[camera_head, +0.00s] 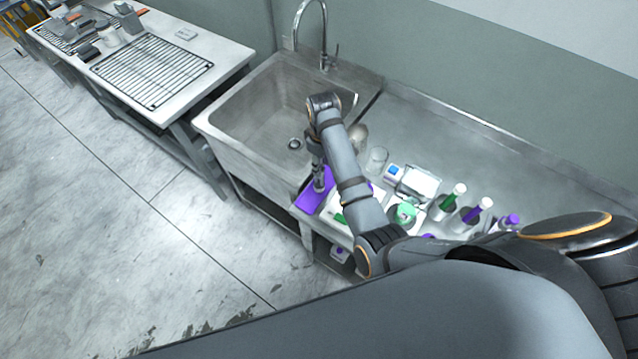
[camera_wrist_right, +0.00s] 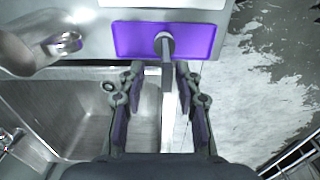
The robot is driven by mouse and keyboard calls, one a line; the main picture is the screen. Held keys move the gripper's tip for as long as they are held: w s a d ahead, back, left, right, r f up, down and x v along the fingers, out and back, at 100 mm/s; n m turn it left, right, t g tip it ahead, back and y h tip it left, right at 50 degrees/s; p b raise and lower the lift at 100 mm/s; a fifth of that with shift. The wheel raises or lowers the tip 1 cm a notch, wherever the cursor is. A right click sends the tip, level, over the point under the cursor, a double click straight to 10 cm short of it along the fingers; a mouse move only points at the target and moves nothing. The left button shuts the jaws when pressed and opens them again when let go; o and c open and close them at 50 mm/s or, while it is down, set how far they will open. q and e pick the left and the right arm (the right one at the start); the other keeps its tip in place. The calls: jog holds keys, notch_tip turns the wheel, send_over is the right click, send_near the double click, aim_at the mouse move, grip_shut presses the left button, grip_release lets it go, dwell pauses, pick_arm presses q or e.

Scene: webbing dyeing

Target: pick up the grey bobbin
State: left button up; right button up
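A slim grey upright piece (camera_wrist_right: 165,45) stands on a purple tray (camera_wrist_right: 122,40) in the right wrist view. I cannot tell for sure whether it is the grey bobbin. In the head view the purple tray (camera_head: 309,204) lies at the counter's front left corner, beside the sink. My right gripper (camera_head: 318,160) points down above this tray, and the arm hides part of it. In the right wrist view its fingers (camera_wrist_right: 160,78) are apart, with the grey piece between them and gaps showing on both sides. My left gripper is out of view.
A steel sink (camera_head: 265,105) with a tall tap (camera_head: 325,45) is left of the tray. A glass jar (camera_head: 377,160) and several bottles with green or purple parts (camera_head: 455,195) crowd the counter right of my arm. A table with a wire rack (camera_head: 150,70) stands farther left.

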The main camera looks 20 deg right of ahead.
jog(key=f+p, duration=0.1)
jog(key=f, duration=0.1)
jog(key=a+f+p, duration=0.1)
jog(key=f, duration=0.1)
jog(key=shift+s+f, duration=0.1)
jog(key=shift+f, duration=0.45)
grip_shut()
